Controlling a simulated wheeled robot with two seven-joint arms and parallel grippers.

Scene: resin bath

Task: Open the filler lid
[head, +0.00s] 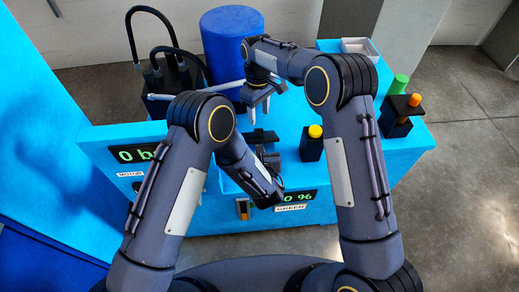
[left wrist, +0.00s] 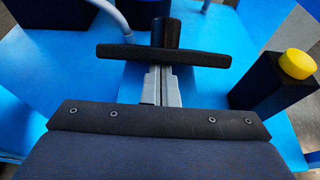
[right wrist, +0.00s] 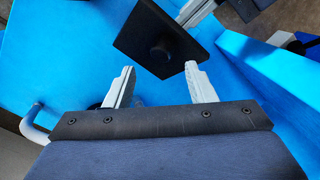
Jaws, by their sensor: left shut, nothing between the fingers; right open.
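The filler lid appears to be the black plate with a round knob (head: 262,136), on the blue machine top. In the right wrist view the plate (right wrist: 142,32) shows its face and knob. In the left wrist view it is a thin dark bar (left wrist: 120,52) with a dark round part behind it. My left gripper (left wrist: 160,78) is shut and empty, its fingertips right at the plate's near edge; contact cannot be told. My right gripper (head: 259,110) is open and empty, pointing down beyond the plate. The plate lies just past its spread fingertips (right wrist: 158,80). Whether the lid is raised is unclear.
A black post with a yellow button (head: 315,131) stands right of the lid. A blue drum (head: 232,45) and a grey pipe (head: 225,87) are behind. Green and orange-topped items (head: 399,84) and a white tray (head: 360,47) occupy the right side.

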